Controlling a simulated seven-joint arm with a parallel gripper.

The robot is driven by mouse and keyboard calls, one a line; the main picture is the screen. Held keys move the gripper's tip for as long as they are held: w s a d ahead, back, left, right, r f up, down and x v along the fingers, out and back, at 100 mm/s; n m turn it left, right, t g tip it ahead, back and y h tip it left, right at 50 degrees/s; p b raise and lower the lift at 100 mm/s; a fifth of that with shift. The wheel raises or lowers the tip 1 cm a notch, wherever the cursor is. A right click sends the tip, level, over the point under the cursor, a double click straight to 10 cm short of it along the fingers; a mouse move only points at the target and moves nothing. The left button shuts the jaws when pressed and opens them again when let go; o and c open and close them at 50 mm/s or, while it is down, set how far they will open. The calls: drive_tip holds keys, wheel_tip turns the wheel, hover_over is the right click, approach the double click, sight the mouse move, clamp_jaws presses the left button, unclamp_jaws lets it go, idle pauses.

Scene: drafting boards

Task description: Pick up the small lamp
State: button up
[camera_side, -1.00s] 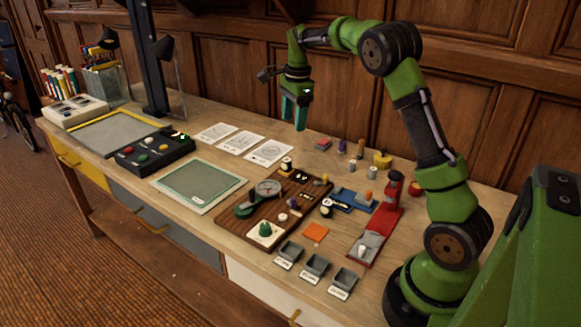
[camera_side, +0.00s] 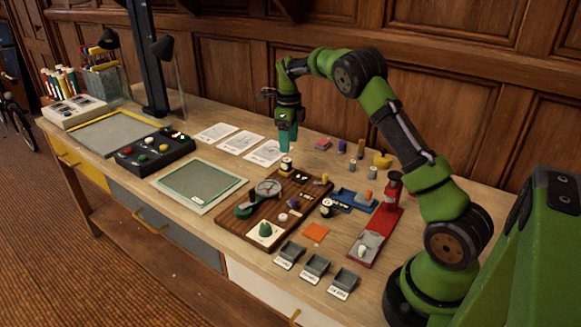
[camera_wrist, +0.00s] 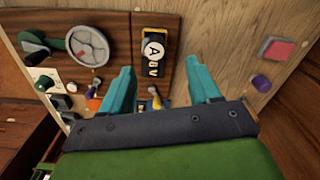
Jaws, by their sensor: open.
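My gripper (camera_side: 288,140) is open and empty, pointing down above the back edge of the brown wooden board (camera_side: 233,224). Its two teal fingers show apart in the wrist view (camera_wrist: 160,66). A small black-and-yellow piece with a round white top marked A (camera_wrist: 153,50) lies just beyond and between the fingertips. It stands below the gripper in the side view (camera_side: 287,164). I cannot tell for sure which small piece is the small lamp. A similar black piece with a pale top (camera_side: 327,207) stands at the board's right edge.
The board also carries a round grey dial (camera_side: 268,187) and a green piece on a white plate (camera_side: 265,230). A blue tray (camera_side: 345,204), a red stand (camera_side: 385,220) and small grey bins (camera_side: 317,264) are to the right. Paper sheets (camera_side: 263,153) lie behind.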

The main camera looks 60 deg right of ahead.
sight(287, 160)
drive_tip(key=shift+w+a+f, duration=0.1)
drive_tip(key=shift+a+f, duration=0.1)
drive_tip(key=shift+f, duration=1.5)
drive_tip(key=shift+a+f, duration=0.2)
drive_tip(key=shift+f, duration=1.5)
clamp_jaws()
